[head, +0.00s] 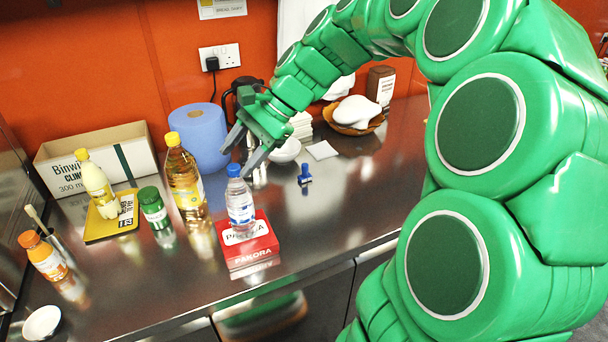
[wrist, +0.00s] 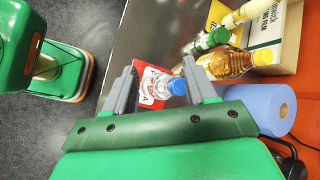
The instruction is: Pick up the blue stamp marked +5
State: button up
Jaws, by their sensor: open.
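A small blue stamp (head: 304,174) stands upright on the steel counter (head: 345,207) in the head view, right of the water bottle. Its marking is too small to read. My gripper (head: 237,162) is open and empty, above the counter to the left of the stamp and apart from it. In the wrist view the open fingers (wrist: 157,70) point toward the water bottle and the red box, which lie beyond them. The stamp does not show in the wrist view.
A water bottle (head: 240,206) stands on a red PAKORA box (head: 248,247). An oil bottle (head: 186,182), a blue roll (head: 200,138) and a green-capped jar (head: 154,210) stand left. A white bowl (head: 287,151) and white square (head: 321,150) lie behind the stamp. Counter right of it is clear.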

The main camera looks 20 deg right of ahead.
jog(key=w+d+m+t+y, duration=0.1)
jog(key=w+d+m+t, duration=0.1)
jog(key=w+d+m, duration=0.4)
jog(key=m+t, duration=0.6)
jog(key=m, duration=0.3)
send_over(307, 165)
jog(key=s+d, duration=0.3)
jog(key=s, duration=0.1)
notch_tip(307, 165, down, 5)
jog(key=shift+y, duration=0.3)
notch_tip(307, 165, down, 19)
jog(key=shift+a+r, duration=0.1)
jog(key=shift+r, duration=0.1)
jog(key=shift+w+a+f, duration=0.15)
jog(key=shift+w+f, duration=0.05)
jog(key=shift+f, duration=0.25)
jog(key=shift+x, duration=1.05)
jog(key=shift+w+d+x, duration=0.15)
jog(key=shift+w+x, duration=0.05)
jog(key=shift+x, duration=1.1)
jog(key=shift+w+d+x, duration=0.15)
jog(key=shift+x, duration=1.1)
grip_shut()
jog(key=shift+r, duration=0.1)
